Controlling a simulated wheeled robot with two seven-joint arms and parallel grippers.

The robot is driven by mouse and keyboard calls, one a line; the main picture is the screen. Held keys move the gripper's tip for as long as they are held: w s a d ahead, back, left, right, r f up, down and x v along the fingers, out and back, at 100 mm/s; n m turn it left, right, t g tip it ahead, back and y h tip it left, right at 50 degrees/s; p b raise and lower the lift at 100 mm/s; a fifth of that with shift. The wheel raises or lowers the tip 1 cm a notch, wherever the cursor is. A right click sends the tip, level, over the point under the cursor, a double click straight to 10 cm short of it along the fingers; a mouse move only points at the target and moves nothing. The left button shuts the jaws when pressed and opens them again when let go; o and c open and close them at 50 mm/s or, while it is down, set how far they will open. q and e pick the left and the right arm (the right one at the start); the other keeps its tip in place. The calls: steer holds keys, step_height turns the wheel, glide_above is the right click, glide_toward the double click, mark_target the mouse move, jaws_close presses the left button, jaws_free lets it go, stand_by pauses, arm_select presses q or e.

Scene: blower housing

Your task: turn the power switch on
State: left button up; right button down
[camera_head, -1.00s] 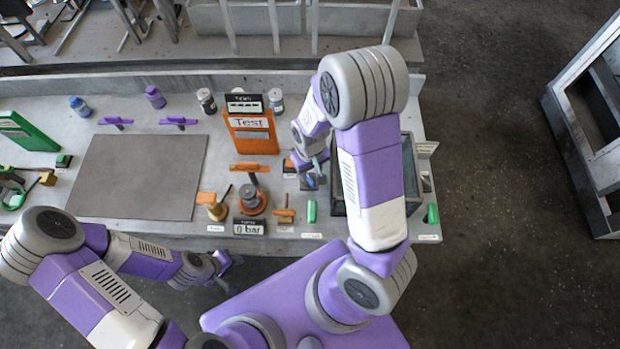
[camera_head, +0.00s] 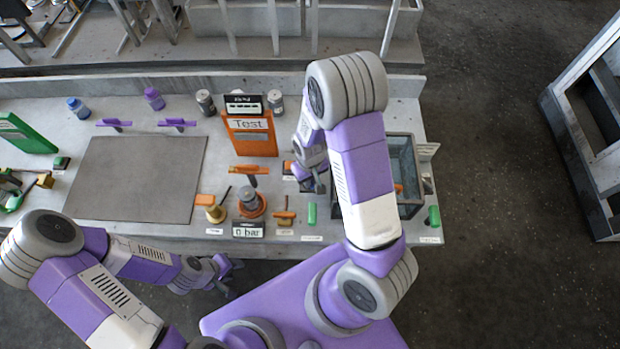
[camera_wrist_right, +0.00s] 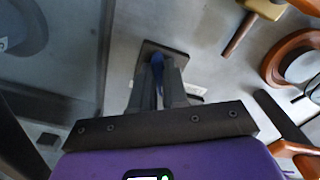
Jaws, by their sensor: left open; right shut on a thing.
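The power switch shows in the right wrist view as a dark square base (camera_wrist_right: 174,52) with a blue lever (camera_wrist_right: 157,68). My right gripper (camera_wrist_right: 158,92) is shut on the blue lever, with its dark fingers on either side of it. In the head view my right gripper (camera_head: 319,184) is low over the bench, just left of the glass-walled tank, and hides most of the switch. I cannot tell the lever's on or off position. My left gripper (camera_head: 230,268) is open and empty in front of the bench's front edge.
The tank (camera_head: 405,160) stands right of the right gripper. An orange Test panel (camera_head: 250,135) with a small display (camera_head: 244,104) stands behind left. A grey mat (camera_head: 135,178) lies bare at left.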

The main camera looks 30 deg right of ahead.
steer(key=shift+m, duration=0.3)
steer(key=m+p, duration=0.1)
steer(key=m, duration=0.4)
steer(key=shift+a, duration=0.15)
steer(key=m+p, duration=0.2)
steer(key=m, duration=0.4)
steer(key=shift+w+a, duration=0.1)
steer(key=shift+w, duration=0.05)
steer(key=shift+m, duration=0.4)
steer(key=c, duration=1.1)
jaws_free()
steer(key=shift+c, duration=0.2)
steer(key=shift+r, duration=0.1)
step_height(320, 180, up, 7)
steer(key=shift+r+p, duration=0.2)
steer(key=shift+p, duration=1.05)
